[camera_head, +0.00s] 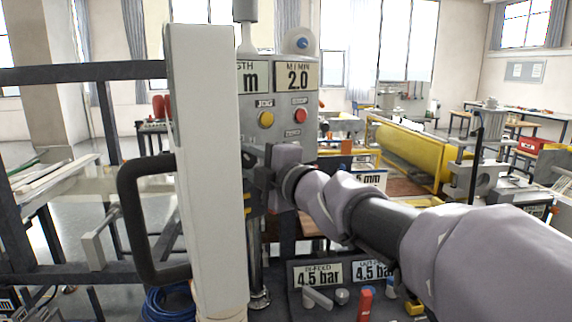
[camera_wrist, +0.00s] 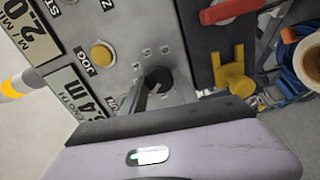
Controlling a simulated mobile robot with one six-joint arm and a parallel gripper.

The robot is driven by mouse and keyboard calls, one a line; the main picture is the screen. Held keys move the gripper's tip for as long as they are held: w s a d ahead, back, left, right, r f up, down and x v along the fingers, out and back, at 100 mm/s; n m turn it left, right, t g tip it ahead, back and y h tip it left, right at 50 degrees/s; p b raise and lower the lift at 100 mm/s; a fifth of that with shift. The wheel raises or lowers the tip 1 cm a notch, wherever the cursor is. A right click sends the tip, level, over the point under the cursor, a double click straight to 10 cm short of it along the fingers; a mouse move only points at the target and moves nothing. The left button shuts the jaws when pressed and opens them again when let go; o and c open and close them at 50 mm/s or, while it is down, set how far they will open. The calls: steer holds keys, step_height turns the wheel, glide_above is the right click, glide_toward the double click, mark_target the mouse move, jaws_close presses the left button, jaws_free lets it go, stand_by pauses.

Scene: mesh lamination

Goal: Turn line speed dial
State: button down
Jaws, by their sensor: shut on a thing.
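The grey control panel (camera_head: 285,125) stands upright behind a white slab in the head view, with a "2.0" M/MIN display, a yellow JOG button (camera_head: 265,119) and a red button (camera_head: 301,115). In the wrist view the panel (camera_wrist: 120,85) appears turned, and a round black dial (camera_wrist: 160,77) sits on it with small scale marks around it. My gripper (camera_wrist: 152,92) is shut on the dial, its fingers reaching in from below. In the head view my gripper (camera_head: 258,178) is at the panel's lower part and hides the dial.
A tall white slab (camera_head: 205,150) with a black handle (camera_head: 130,215) stands close on the left. Below are "4.5 bar" plates (camera_head: 317,274) and a red lever (camera_head: 365,304). The wrist view shows a red handle (camera_wrist: 230,10) and a yellow knob (camera_wrist: 232,72) beside the panel.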

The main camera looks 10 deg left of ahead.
stand_by(0.5)
steer(key=c, duration=0.9)
jaws_free()
steer(key=shift+c, duration=0.2)
steer(key=p+v, duration=0.3)
steer(key=v, duration=1.4)
steer(key=shift+s, duration=0.2)
steer(key=shift+d+r, duration=0.1)
steer(key=shift+d, duration=0.1)
